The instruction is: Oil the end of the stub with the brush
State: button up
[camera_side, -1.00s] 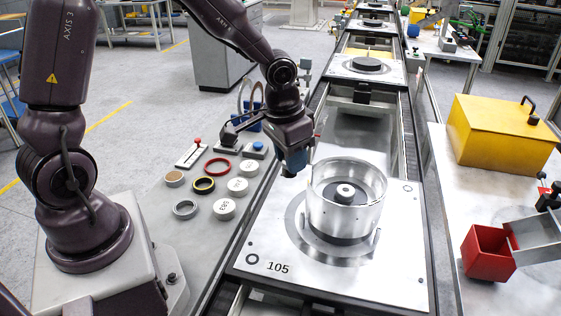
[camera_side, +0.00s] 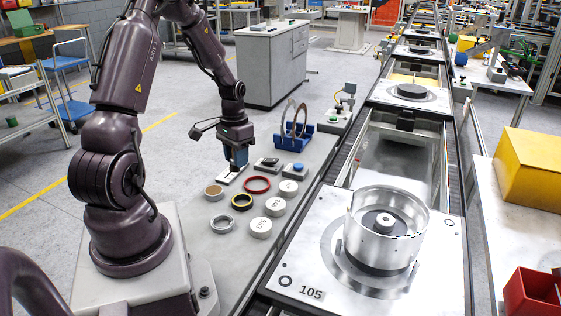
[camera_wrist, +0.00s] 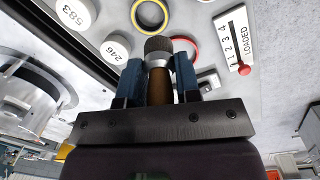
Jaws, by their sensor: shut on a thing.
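My gripper (camera_side: 237,160) hangs over the grey bench, left of the pallet line. In the wrist view its blue fingers (camera_wrist: 158,75) are shut on the brush, a brown handle (camera_wrist: 159,88) with a dark grey round end (camera_wrist: 158,46) pointing away from the wrist. The brush cannot be made out in the side view. The stub (camera_side: 385,221) is a small pale piece with a dark centre, in the middle of the open silver housing (camera_side: 363,238) on pallet 105 (camera_side: 310,262). The stub and housing are well to the right of my gripper. Oil cannot be made out.
A blue rack (camera_side: 290,140) with upright rings stands behind. A red bin (camera_side: 533,293) is far right.

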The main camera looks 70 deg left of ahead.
jog(key=s+a+m, duration=0.2)
jog(key=s+a, duration=0.2)
jog(key=s, duration=0.1)
jog(key=shift+s+a+f+m+g, duration=0.1)
jog(key=shift+f+m+g, duration=0.45)
jog(key=shift+f, duration=1.1)
jog(key=shift+a+f+m+g, duration=0.1)
jog(key=shift+f+m+g, duration=0.4)
jog(key=shift+f, duration=1.15)
jog(key=shift+f, duration=0.75)
jog(key=s+v, duration=0.1)
jog(key=v, duration=0.6)
jog(key=shift+s+d+r, duration=0.2)
jog(key=shift+s+d, duration=0.05)
